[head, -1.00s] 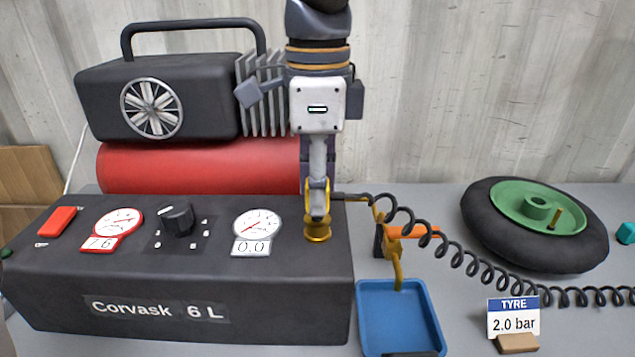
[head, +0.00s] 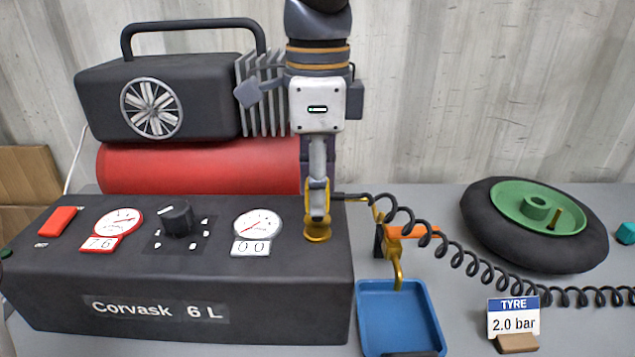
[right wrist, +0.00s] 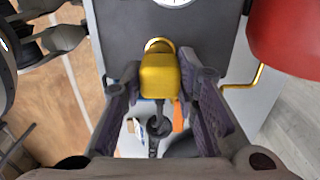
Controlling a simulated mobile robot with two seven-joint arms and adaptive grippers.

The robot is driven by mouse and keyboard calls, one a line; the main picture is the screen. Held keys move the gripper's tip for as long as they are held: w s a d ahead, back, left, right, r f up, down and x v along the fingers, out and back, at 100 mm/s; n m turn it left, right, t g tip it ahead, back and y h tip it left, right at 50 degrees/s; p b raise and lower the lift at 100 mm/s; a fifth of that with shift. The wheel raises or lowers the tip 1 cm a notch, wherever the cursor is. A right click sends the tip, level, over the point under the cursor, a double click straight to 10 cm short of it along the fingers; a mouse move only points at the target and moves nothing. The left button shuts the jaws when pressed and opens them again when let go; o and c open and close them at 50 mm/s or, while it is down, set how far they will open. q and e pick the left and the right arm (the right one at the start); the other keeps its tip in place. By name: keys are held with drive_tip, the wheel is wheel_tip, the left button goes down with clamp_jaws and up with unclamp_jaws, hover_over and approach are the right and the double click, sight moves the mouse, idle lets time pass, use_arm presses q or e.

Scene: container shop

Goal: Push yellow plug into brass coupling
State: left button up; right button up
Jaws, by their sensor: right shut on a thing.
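My right gripper (head: 317,212) points down over the front right part of the black compressor box, shut on the yellow plug. The yellow plug (right wrist: 160,78) shows between the two purple-grey fingers in the right wrist view; in the head view the fingers hide most of it. The brass coupling (head: 317,236) stands on the box top right below the fingertips, and its ring (right wrist: 158,45) peeks out beyond the plug. Plug and coupling look in line, but how deep the plug sits is hidden. My left gripper (right wrist: 62,25) shows at the right wrist view's left edge, fingers apart and empty.
A black coiled hose (head: 455,252) runs right from the plug. A blue tray (head: 362,320), an orange-handled brass part (head: 410,231), a tyre (head: 482,230) and a "2.0 bar" sign (head: 513,318) lie to the right. The red tank (head: 200,167) stands behind.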

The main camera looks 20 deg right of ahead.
drive_tip(key=shift+f, duration=0.6)
drive_tip(key=o, duration=1.1)
drive_tip(key=shift+o, duration=0.2)
wheel_tip(320, 180, up, 12)
